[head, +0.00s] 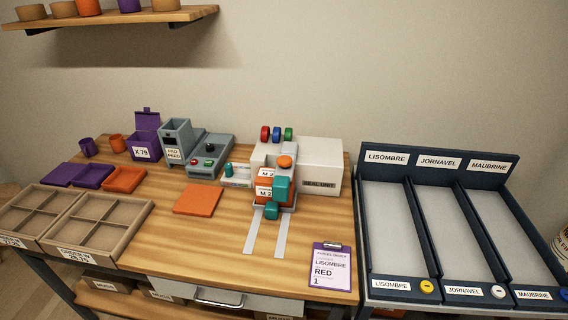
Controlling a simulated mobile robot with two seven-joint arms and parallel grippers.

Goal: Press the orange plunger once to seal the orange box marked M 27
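The orange plunger (285,161) is a round knob on top of the grey-white press (261,150) in the middle of the table. Below it, within the press, is an orange box (264,183) with white labels reading "M 2"; the rest of the marking is hidden behind a teal block (281,188). A second teal block (271,211) sits lower, at the front of the press. Whether the plunger touches the box cannot be told. Neither of my grippers shows in the head view.
Red, blue and green knobs (277,133) top the press. A white unit (321,165) stands right of it. Two pale rails (254,233) run forward. An orange sheet (197,199) lies left, a purple clipboard (330,267) front right. Three labelled lanes (397,222) stand right.

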